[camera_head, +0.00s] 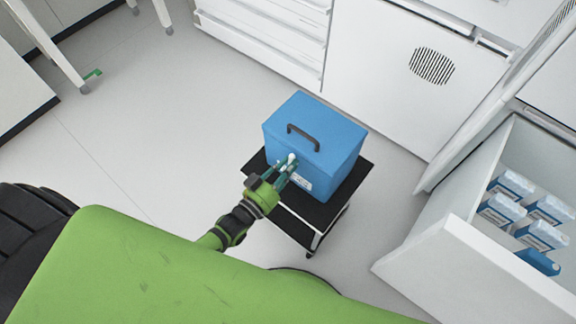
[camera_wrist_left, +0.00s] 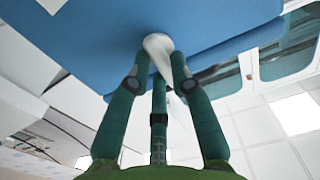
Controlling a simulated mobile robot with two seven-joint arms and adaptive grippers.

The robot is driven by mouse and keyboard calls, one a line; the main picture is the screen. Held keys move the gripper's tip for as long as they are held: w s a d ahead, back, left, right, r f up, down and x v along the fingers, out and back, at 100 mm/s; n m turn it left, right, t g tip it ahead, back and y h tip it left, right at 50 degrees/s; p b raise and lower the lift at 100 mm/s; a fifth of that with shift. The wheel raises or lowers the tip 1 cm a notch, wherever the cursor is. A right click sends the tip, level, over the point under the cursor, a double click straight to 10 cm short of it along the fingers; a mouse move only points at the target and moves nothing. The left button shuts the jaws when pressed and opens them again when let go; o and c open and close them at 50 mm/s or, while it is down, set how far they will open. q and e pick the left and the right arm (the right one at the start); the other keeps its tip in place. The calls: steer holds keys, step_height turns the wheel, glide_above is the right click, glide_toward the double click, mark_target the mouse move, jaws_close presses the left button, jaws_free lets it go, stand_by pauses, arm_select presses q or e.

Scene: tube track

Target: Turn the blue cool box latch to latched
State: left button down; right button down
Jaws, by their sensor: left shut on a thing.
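The blue cool box (camera_head: 318,140) stands closed on a small black-topped stand, with a dark handle (camera_head: 303,135) on its lid. Its white latch (camera_head: 291,158) is on the front face, just below the lid. My left gripper (camera_head: 286,168) is at the front of the box, shut on the latch. In the left wrist view, the fingers of my left gripper (camera_wrist_left: 160,82) close around the white latch (camera_wrist_left: 158,44), against the blue cool box (camera_wrist_left: 90,40). The fingers partly hide the latch, so I cannot tell its exact turn. My right gripper is not in view.
The black stand (camera_head: 350,185) shows around the box. An open white drawer (camera_head: 440,262) with several blue-and-white packs (camera_head: 512,184) is at the right. White cabinets (camera_head: 385,70) stand behind. The pale floor (camera_head: 150,130) left of the stand is clear.

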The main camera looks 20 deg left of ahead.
arm_select(q)
steer(key=shift+n, duration=0.3)
stand_by(0.4)
steer(key=c, duration=1.1)
jaws_free()
steer(key=v, duration=1.2)
